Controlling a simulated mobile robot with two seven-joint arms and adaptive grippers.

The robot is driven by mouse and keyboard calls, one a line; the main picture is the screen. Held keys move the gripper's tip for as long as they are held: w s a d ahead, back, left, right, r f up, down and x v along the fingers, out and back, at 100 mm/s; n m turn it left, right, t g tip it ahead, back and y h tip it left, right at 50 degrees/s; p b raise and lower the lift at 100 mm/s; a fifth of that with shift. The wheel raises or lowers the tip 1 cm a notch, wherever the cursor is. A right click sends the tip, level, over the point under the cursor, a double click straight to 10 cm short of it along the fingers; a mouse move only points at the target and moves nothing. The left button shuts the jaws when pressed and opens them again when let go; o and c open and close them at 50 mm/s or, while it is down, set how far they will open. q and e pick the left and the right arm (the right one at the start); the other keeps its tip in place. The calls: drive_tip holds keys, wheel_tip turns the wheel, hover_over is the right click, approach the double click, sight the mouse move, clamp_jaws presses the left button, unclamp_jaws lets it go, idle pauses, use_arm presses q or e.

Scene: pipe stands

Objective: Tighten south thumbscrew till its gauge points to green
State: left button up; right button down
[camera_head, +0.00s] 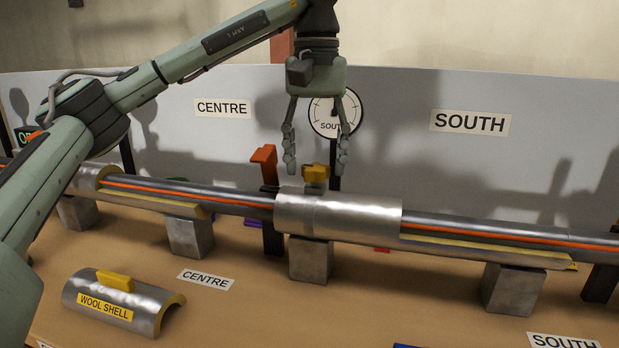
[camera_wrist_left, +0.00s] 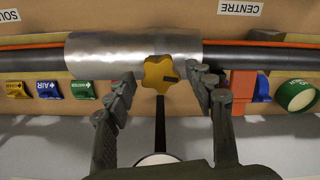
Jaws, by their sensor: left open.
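The yellow star-shaped thumbscrew (camera_head: 316,172) sits on top of a silver shell (camera_head: 340,212) clamped around the pipe. In the left wrist view the thumbscrew (camera_wrist_left: 160,73) shows from above, with a dark mark on its right side. My left gripper (camera_head: 316,160) points down over it, open, with one finger to each side and apart from it. The wrist view shows the fingertips (camera_wrist_left: 163,84) flanking the knob. The round white gauge (camera_head: 348,117) stands behind, labelled "SOU…"; my gripper covers part of it, and I cannot read its needle against any green. My right gripper is not in view.
An orange lever (camera_head: 264,160) stands upright left of the shell, close to the left gripper. A loose wool shell (camera_head: 110,300) lies on the table at front left. Grey blocks (camera_head: 311,262) support the pipe. A grey panel (camera_head: 430,170) rises behind.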

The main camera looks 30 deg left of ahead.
sight(316, 166)
use_arm(q)
drive_tip(key=shift+r, duration=2.85)
wheel_tip(316, 166, up, 12)
